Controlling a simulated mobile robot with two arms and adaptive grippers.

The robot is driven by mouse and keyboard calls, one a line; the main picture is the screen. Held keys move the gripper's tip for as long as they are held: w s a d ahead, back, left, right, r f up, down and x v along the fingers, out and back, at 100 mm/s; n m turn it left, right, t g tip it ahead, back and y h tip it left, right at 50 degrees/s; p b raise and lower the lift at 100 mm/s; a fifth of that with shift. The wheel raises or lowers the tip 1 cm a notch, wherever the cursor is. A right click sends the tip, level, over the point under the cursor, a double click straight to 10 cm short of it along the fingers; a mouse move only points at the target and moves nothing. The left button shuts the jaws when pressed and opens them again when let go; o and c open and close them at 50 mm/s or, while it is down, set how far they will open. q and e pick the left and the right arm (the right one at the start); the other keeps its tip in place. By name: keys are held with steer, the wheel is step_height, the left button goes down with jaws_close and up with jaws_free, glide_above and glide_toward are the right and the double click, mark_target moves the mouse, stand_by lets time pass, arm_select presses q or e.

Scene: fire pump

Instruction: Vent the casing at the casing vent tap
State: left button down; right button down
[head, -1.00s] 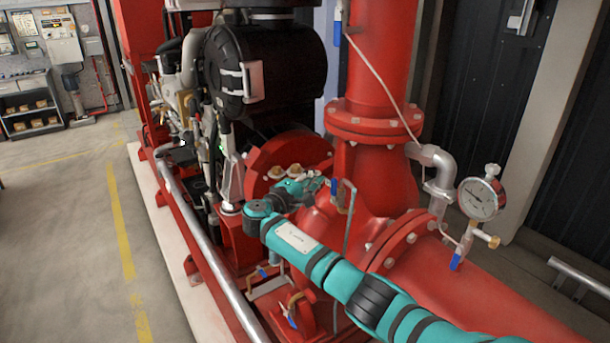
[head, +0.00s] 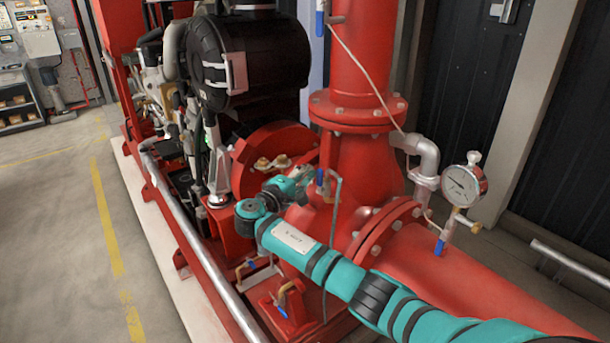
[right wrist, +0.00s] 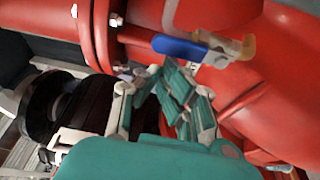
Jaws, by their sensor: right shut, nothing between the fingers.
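The casing vent tap is on the red pump casing (head: 352,185). Its blue lever (head: 320,179) stands upright in the head view, with a thin pipe (head: 335,225) running down beside it. In the right wrist view the blue lever (right wrist: 180,47) points left from a brass body (right wrist: 238,48). My right gripper (head: 304,177) is just left of the tap. Its shut, empty fingers (right wrist: 172,84) show below the lever in the wrist view. I cannot tell whether they touch it. My left gripper is not in view.
A pressure gauge (head: 463,185) with another blue-handled valve (head: 439,247) stands to the right. The engine (head: 250,60) and a grey rail (head: 205,245) are to the left. Two more small valves (head: 282,303) sit low by the base. Clear floor (head: 60,250) lies at left.

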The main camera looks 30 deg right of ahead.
steer(key=shift+s+m+b, duration=0.15)
steer(key=shift+m+b, duration=0.15)
steer(key=shift+b, duration=0.15)
